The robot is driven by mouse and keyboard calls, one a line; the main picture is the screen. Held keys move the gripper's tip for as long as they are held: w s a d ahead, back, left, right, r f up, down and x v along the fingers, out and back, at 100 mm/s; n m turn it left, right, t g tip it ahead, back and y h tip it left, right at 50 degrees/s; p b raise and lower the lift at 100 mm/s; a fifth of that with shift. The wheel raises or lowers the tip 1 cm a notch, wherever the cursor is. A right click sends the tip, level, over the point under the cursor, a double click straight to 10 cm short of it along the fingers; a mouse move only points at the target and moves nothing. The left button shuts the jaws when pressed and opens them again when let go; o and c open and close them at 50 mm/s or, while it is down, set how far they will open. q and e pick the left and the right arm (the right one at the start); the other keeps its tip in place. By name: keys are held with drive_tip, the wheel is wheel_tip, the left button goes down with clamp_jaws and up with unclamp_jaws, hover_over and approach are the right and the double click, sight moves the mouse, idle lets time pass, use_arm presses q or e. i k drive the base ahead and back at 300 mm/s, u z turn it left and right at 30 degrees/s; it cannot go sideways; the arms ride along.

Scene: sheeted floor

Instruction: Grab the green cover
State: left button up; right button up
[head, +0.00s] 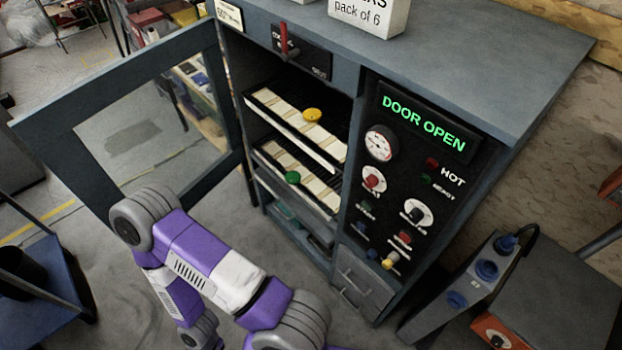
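A small round green cover (292,177) lies on the lower tray (325,204) inside the open oven cabinet (480,65). A round yellow cover (312,114) lies on the upper tray (318,152) above it. Both trays carry rows of pale strips. A purple and grey arm of mine crosses the lower left, in front of the cabinet and the door. Neither of my grippers shows in the head view, so I cannot see whether they are open or shut.
The cabinet's framed glass door (75,128) stands open to the left. The control panel (415,170) with a "DOOR OPEN" display is right of the trays. A white box (369,14) stands on top. A blue cart (45,300) is at lower left, and a grey machine (545,290) at lower right.

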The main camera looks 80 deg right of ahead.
sight(293, 177)
drive_tip(key=z, duration=2)
drive_tip(key=i, duration=1.5)
